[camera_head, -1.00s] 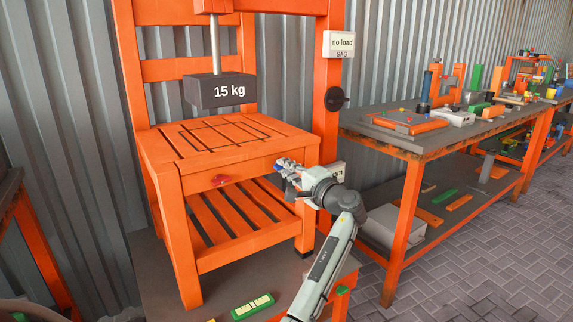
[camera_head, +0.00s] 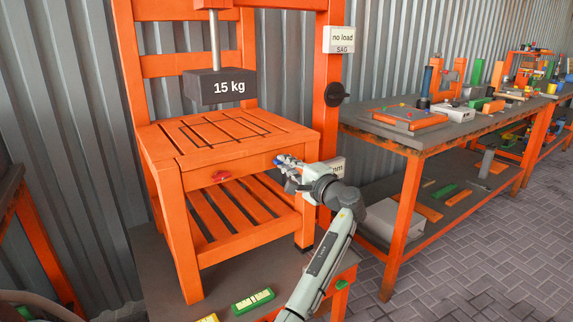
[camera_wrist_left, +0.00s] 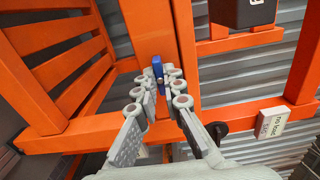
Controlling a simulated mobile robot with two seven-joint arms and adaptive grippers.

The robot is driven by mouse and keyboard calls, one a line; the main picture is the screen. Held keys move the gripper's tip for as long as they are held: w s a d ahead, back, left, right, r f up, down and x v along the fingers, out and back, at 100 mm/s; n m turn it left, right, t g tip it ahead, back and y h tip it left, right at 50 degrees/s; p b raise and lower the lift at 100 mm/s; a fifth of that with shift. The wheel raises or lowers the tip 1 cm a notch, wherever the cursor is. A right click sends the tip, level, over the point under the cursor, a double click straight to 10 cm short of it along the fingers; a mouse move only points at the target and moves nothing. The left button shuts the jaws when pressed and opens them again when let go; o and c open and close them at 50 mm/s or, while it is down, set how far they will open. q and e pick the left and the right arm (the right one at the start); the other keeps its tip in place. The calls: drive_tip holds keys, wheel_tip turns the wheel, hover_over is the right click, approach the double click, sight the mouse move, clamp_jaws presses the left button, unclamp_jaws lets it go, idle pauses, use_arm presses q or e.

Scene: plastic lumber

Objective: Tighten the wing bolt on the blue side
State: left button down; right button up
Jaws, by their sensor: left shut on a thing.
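A small blue wing bolt (camera_head: 277,159) sits at the right end of the orange bench's (camera_head: 235,162) front rail. In the left wrist view the blue bolt (camera_wrist_left: 157,66) shows against the orange wood, right at my fingertips. My left gripper (camera_head: 285,164) is shut on it; its fingers lie on either side of the blue part, in the left wrist view too (camera_wrist_left: 160,80). A red wing bolt (camera_head: 221,177) is on the same rail to the left, with nothing touching it. My right gripper is in neither view.
A dark 15 kg weight (camera_head: 220,88) hangs over the slatted top. A black knob (camera_head: 337,95) is on the right post, below a "no load" sign (camera_head: 339,39). A green level (camera_head: 253,301) lies on the table in front. A cluttered workbench (camera_head: 440,138) stands to the right.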

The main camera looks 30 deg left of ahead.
use_arm(q)
drive_tip(key=c, duration=1.6)
unclamp_jaws()
drive_tip(key=shift+c, duration=0.2)
drive_tip(key=v, duration=1.2)
drive_tip(key=shift+s+d+f, duration=0.1)
